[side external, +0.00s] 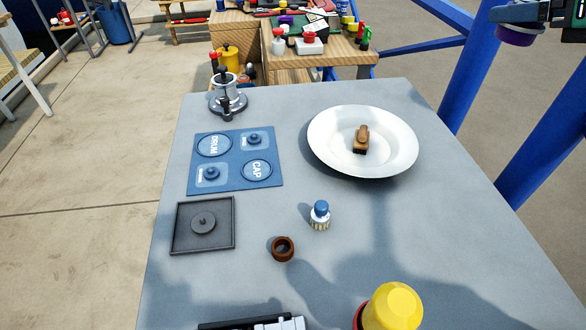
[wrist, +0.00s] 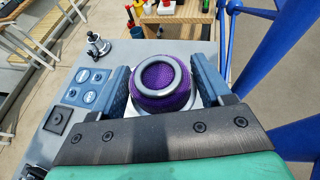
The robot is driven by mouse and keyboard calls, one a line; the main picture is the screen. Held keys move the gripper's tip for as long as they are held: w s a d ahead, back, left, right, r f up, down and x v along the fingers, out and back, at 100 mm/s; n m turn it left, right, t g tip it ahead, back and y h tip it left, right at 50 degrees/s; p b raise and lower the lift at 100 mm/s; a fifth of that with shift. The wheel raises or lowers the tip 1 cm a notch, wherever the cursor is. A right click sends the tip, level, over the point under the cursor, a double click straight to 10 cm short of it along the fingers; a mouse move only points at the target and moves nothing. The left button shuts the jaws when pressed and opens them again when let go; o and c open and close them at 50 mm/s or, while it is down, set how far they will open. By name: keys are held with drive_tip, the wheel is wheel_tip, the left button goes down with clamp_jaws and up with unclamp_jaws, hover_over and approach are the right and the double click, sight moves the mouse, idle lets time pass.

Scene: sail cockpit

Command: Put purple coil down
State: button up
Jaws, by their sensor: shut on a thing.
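My gripper (wrist: 163,88) is shut on the purple coil (wrist: 160,102), which sits between its two blue-grey fingers in the wrist view. The coil has a grey ring around its top and a purple mesh-like centre. In the side external view, my gripper (side external: 545,10) is at the top right corner, partly cut off by the frame edge. The coil (side external: 518,36) hangs beneath it there, well above and to the right of the grey table (side external: 400,235). In the wrist view the coil and fingers hide much of the white dish behind them.
A white dish (side external: 325,150) holds a brown block (side external: 361,140). A blue board (side external: 238,178) marked DRUM and CAP, a grey tray (side external: 181,242), a metal winch (side external: 228,95), a blue-topped piece (side external: 320,214), a brown ring (side external: 283,248) and a yellow-topped object (side external: 392,306) are on the table. The right side is clear.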

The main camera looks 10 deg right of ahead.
drive_tip(key=shift+a, duration=0.1)
drive_tip(key=a+f+n+g+y, duration=0.3)
drive_tip(key=a+f+n+y, duration=0.2)
drive_tip(key=a+f, duration=0.1)
drive_tip(key=n+g+y, duration=0.4)
drive_tip(key=n+g, duration=1)
drive_tip(key=g, duration=0.1)
hover_over(398, 233)
wheel_tip(398, 233, down, 13)
drive_tip(key=shift+f, duration=3.15)
drive_tip(key=shift+f, duration=0.5)
drive_tip(key=o, duration=1.4)
drive_tip(key=shift+c, duration=0.2)
drive_tip(key=shift+h, duration=0.3)
